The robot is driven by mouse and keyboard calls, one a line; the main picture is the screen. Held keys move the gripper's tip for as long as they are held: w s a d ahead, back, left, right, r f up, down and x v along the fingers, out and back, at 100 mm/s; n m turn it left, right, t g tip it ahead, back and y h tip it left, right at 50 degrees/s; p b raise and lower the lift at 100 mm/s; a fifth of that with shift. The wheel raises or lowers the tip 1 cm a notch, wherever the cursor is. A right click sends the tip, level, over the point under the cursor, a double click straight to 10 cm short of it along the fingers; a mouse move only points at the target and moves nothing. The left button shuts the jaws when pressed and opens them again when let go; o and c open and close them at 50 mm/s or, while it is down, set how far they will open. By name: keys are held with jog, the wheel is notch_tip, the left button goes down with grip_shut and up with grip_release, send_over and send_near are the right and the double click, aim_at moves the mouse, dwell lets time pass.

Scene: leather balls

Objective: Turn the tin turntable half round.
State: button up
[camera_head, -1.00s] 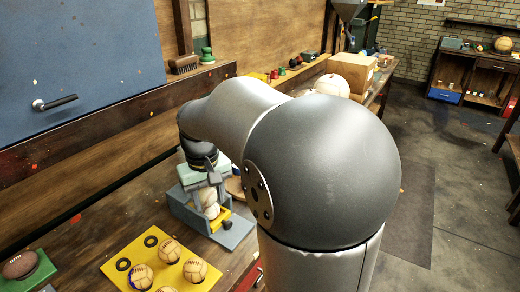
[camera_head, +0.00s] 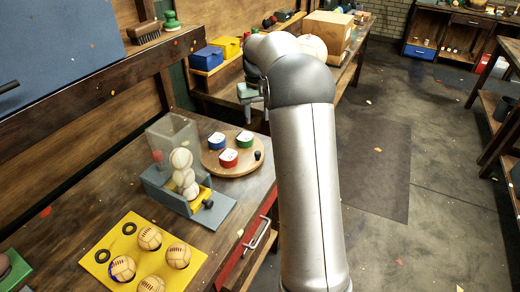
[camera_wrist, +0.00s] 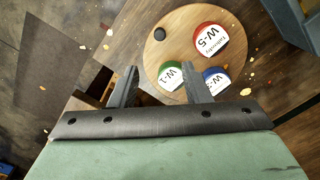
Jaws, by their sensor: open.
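The round wooden turntable (camera_head: 232,170) lies on the workbench and carries a blue tin (camera_head: 217,141), a red tin (camera_head: 228,158) and a green tin (camera_head: 245,139). A black knob (camera_head: 257,155) stands near its right edge. In the wrist view the turntable (camera_wrist: 178,22) shows with the knob (camera_wrist: 159,34), red tin (camera_wrist: 210,40) marked W-5, green tin (camera_wrist: 171,75) marked W-1 and blue tin (camera_wrist: 216,80). My gripper (camera_wrist: 158,69) is open and empty, its fingers by the turntable's near edge in that view. The right finger partly overlaps the tins' area. Its height above the board is unclear.
Beside the turntable stands a grey stand (camera_head: 165,190) with stacked balls (camera_head: 182,172). A yellow board (camera_head: 125,235) with several balls lies nearer. Blue (camera_head: 207,58) and yellow (camera_head: 226,46) boxes sit on a shelf behind. Open floor lies right of the bench.

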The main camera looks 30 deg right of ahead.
aim_at(258, 152)
notch_tip(258, 152, down, 15)
jog(key=shift+f+p, duration=0.1)
jog(key=shift+p, duration=1)
grip_shut()
